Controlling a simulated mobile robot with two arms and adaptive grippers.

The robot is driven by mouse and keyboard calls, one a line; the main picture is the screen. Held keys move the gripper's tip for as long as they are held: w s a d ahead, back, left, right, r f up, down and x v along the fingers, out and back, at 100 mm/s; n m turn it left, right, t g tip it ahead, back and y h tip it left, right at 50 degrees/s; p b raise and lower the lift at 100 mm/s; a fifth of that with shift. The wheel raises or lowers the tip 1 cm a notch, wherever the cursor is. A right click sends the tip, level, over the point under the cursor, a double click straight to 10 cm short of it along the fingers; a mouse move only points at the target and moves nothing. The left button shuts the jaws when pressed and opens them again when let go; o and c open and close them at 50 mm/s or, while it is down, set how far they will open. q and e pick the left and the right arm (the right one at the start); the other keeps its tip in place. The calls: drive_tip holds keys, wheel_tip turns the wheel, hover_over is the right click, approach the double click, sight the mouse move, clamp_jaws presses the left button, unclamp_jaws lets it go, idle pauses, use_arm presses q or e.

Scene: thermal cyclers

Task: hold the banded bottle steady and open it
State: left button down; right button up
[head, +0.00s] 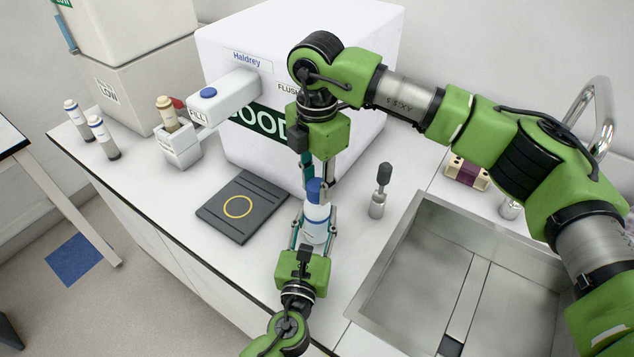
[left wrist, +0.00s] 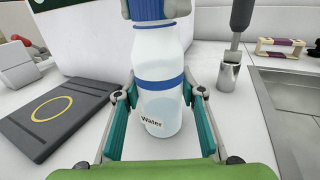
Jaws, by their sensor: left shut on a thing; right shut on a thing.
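The banded bottle (head: 316,226) stands upright at the front of the bench, white with a blue band and a "Water" label. In the left wrist view the bottle (left wrist: 160,60) fills the middle. My left gripper (head: 314,234) is shut around its body from the front, a finger on each side. The blue cap (head: 314,190) is at the bottle's top; its lower part (left wrist: 148,10) shows at the upper edge of the left wrist view. My right gripper (head: 317,180) comes down from above and is shut on the cap. Whether the cap's thread has turned cannot be told.
A dark pad with a yellow ring (head: 238,207) lies left of the bottle. A large white machine (head: 235,60) stands behind. A metal holder with a dark-handled tool (head: 377,207) and a sink (head: 415,235) are to the right. Several vials stand far left.

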drive_tip(key=n, duration=0.5)
drive_tip(key=shift+n, duration=0.3)
drive_tip(key=o, duration=1.2)
drive_tip(key=shift+o, duration=0.2)
